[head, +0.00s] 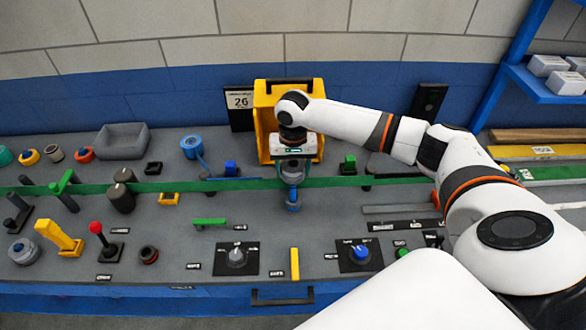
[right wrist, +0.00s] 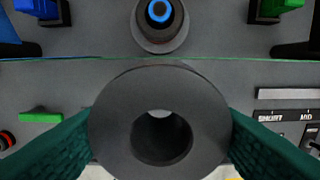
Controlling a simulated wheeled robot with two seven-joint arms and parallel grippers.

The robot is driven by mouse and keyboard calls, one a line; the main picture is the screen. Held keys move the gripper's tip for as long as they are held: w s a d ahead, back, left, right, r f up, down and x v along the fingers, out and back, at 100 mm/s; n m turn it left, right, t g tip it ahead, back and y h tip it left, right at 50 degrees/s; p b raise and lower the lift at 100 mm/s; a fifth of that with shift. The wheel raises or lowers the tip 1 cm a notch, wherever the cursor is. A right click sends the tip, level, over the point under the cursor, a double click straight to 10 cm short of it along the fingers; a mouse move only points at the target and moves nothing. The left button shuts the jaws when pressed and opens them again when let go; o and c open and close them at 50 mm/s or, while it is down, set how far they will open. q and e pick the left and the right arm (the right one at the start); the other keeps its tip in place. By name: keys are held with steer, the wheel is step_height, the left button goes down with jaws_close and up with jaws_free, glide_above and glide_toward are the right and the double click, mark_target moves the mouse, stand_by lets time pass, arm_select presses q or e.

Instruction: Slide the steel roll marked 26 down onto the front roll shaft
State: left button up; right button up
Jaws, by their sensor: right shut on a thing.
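My right gripper (head: 292,166) points down over the middle of the bench. It is shut on a thick dark grey roll (right wrist: 110,130), held between two green fingers in the right wrist view. The roll's bore faces the camera; no number is readable on it. A post with a blue ring on a round grey base (right wrist: 160,38) stands beyond the roll in the right wrist view, apart from it. In the head view a blue part (head: 293,206) shows just below the gripper; I cannot tell if it is the front roll shaft. My left gripper is not in view.
A placard reading 26 (head: 240,100) stands at the back beside a yellow bin (head: 262,118). A green strip (head: 400,181) runs across the bench. Dial panels (head: 236,259) (head: 359,255) and a yellow bar (head: 295,264) lie in front. Several knobs and levers crowd the left.

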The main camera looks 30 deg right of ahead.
steer(key=shift+f, duration=0.25)
steer(key=shift+r, duration=0.1)
stand_by(0.3)
steer(key=shift+p, duration=0.5)
steer(key=shift+f, duration=0.3)
steer(key=shift+f+b, duration=0.55)
steer(key=shift+f, duration=1.6)
